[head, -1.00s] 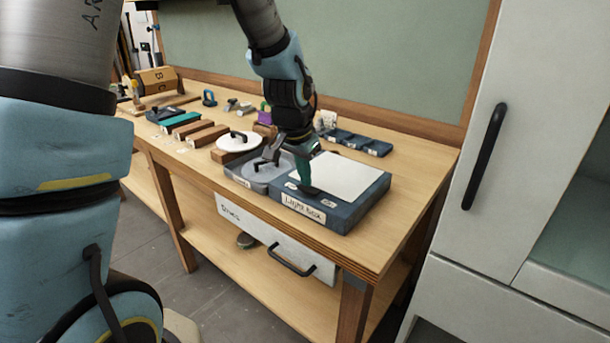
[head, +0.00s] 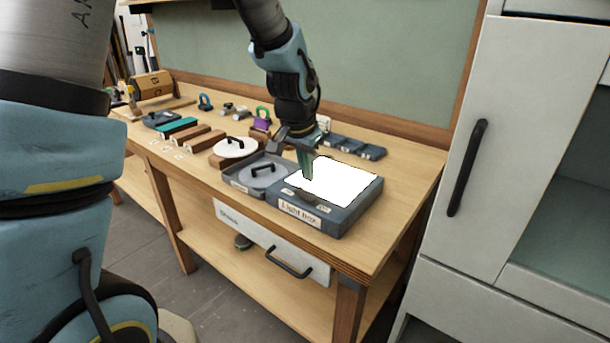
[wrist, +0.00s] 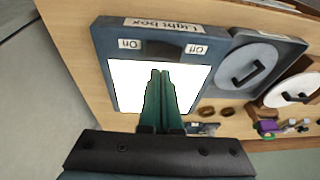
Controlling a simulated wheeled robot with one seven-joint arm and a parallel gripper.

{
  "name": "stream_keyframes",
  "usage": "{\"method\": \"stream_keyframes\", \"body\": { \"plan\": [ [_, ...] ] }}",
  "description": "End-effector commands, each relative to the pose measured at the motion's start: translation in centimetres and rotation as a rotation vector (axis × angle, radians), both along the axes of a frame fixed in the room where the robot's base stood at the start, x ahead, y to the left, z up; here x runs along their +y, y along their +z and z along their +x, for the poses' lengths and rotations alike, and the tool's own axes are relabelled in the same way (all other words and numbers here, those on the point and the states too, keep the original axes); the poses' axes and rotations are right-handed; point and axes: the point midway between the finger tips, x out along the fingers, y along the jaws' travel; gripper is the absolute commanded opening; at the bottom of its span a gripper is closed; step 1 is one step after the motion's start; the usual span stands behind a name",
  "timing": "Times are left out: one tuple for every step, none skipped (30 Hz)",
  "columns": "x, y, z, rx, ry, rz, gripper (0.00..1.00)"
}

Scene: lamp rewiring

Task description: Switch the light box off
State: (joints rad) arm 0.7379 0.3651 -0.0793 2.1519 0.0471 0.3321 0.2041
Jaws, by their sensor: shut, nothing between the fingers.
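The light box (head: 345,217) is a dark blue slab on the workbench, with a label on its front. Its top panel (head: 345,182) glows bright white, and the panel also shows lit in the wrist view (wrist: 128,85). In the wrist view the box (wrist: 103,40) has an upside-down "On" label at left and "Off" at right. A dark shape, probably the switch (wrist: 163,49), lies between them. My gripper (head: 308,178) is shut and empty, pointing down over the front left part of the box. Its green fingers (wrist: 162,74) cover part of the panel in the wrist view.
A grey tray with a round lid (head: 262,174) stands against the box's left side. A white disc with a handle (head: 235,147) is farther left. Dark blue trays (head: 355,146) lie behind the box. A white cabinet (head: 520,150) stands right of the bench (head: 405,200).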

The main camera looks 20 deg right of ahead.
Motion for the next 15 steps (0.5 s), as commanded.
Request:
{"method": "stream_keyframes", "body": {
  "plan": [
    [0.2, 1.1, 0.0, -0.005, 0.001, -0.005, 0.0],
    [0.4, 1.7, -0.1, -0.007, 0.001, -0.007, 0.0],
    [0.6, 2.4, -0.3, -0.006, 0.002, -0.006, 0.0],
    [0.8, 3.1, -0.3, -0.006, 0.002, -0.006, 0.0],
    [0.9, 3.7, -0.4, -0.007, 0.002, -0.007, 0.0],
    [1.2, 4.5, -0.5, -0.006, 0.002, -0.006, 0.0],
    [1.3, 5.0, -0.7, -0.006, 0.001, -0.006, 0.0],
    [1.4, 5.6, -0.7, -0.006, 0.001, -0.006, 0.0],
    [1.6, 6.3, -0.9, -0.006, 0.001, -0.005, 0.0],
    [1.8, 6.8, -1.0, -0.005, 0.001, -0.004, 0.0],
    [1.9, 7.3, -1.0, -0.006, 0.001, -0.005, 0.0],
    [2.0, 7.8, -1.1, -0.004, 0.001, -0.004, 0.0],
    [2.1, 8.2, -1.1, -0.004, 0.001, -0.004, 0.0],
    [2.2, 8.5, -1.2, -0.004, 0.001, -0.004, 0.0],
    [2.3, 8.8, -1.2, -0.003, 0.001, -0.003, 0.0]
  ]
}}
